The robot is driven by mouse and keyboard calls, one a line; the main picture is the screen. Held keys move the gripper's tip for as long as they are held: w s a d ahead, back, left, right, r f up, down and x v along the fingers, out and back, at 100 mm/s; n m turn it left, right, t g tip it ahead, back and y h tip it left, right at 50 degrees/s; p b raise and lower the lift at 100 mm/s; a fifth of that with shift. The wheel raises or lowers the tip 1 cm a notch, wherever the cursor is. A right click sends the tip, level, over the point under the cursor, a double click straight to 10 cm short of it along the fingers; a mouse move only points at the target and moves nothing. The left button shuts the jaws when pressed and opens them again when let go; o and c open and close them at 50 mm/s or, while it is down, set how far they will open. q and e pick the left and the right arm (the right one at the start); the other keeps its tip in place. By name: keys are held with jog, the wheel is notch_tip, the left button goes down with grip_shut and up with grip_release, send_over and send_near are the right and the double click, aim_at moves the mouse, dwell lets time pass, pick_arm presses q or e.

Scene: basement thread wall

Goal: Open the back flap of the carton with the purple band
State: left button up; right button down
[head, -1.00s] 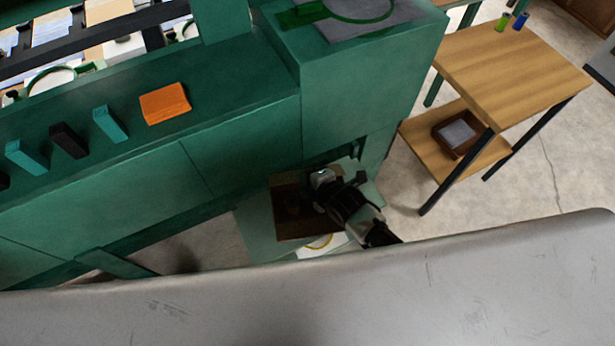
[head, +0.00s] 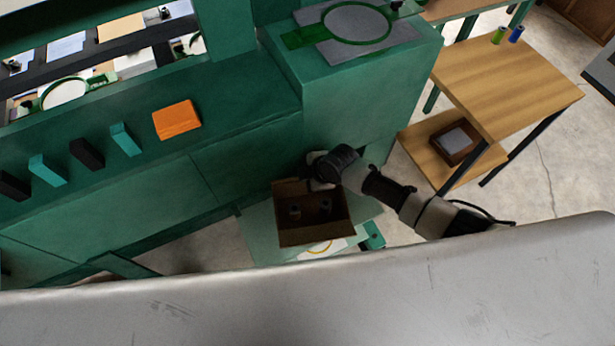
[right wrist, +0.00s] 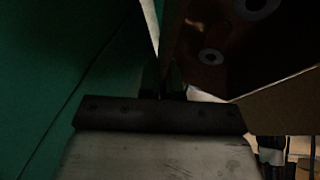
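A brown carton (head: 312,236) stands on a low green surface against the green bench in the head view. I see into it, and it holds small dark round items; no purple band shows on its visible side. My right gripper (head: 312,184) is at the carton's back edge, partly hidden by its own wrist. In the right wrist view the dark fingers (right wrist: 163,84) are close to the carton's wall (right wrist: 285,112), with a green panel to the left. It is too dark to tell whether they hold the back flap. My left gripper is not in view.
The green bench front (head: 245,165) rises close behind the carton. An orange block (head: 177,119) and several teal and black blocks lie on its ledge. A wooden table (head: 505,75) with a lower shelf stands to the right. A grey surface (head: 330,300) fills the front.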

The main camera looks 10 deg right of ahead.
dwell(0.5)
jog(key=c, duration=1.3)
grip_release()
jog(key=shift+r, duration=0.1)
jog(key=v, duration=1)
jog(key=shift+d+r, duration=0.1)
jog(key=shift+r, duration=0.25)
